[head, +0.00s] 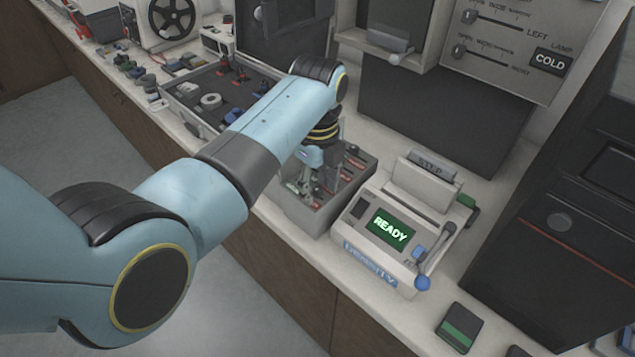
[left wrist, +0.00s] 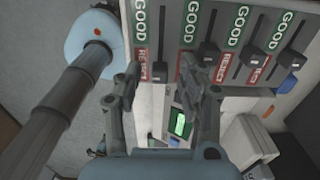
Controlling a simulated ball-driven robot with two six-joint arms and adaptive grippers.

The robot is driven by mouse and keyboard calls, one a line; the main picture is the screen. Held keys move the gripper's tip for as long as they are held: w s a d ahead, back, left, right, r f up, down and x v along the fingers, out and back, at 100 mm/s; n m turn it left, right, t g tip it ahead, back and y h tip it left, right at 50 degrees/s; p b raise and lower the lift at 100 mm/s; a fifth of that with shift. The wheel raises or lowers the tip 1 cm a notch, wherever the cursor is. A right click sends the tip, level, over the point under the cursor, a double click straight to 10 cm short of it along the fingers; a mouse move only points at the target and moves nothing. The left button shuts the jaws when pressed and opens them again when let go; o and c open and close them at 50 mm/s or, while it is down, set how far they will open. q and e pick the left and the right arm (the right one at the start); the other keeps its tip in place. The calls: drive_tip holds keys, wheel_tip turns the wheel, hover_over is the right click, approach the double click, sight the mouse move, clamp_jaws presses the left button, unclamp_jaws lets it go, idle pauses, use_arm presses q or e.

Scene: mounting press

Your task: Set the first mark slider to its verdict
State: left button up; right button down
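In the left wrist view, a mark panel carries several sliders, each with a green GOOD label at the top and a red REJECT label at the lower end. The first slider's black knob (left wrist: 160,72) is at the left, level with its REJECT label (left wrist: 142,66). My left gripper (left wrist: 160,76) is open, its fingers on either side of this knob; contact is not clear. The other knobs (left wrist: 208,56) sit around mid-slot. In the head view the panel box (head: 300,215) is on the counter, with my left gripper (head: 318,175) over it, partly hidden. My right gripper is not visible.
A density device (head: 385,235) with a green READY screen and blue-knobbed lever (head: 422,283) stands right of the box. A tray (head: 190,115) with tools lies left. A lamp panel reading COLD (head: 550,62) is at the back right. A dark cabinet (head: 560,210) stands at right.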

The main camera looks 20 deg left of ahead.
sight(318, 188)
use_arm(q)
drive_tip(key=shift+r, duration=0.15)
wheel_tip(318, 188, up, 12)
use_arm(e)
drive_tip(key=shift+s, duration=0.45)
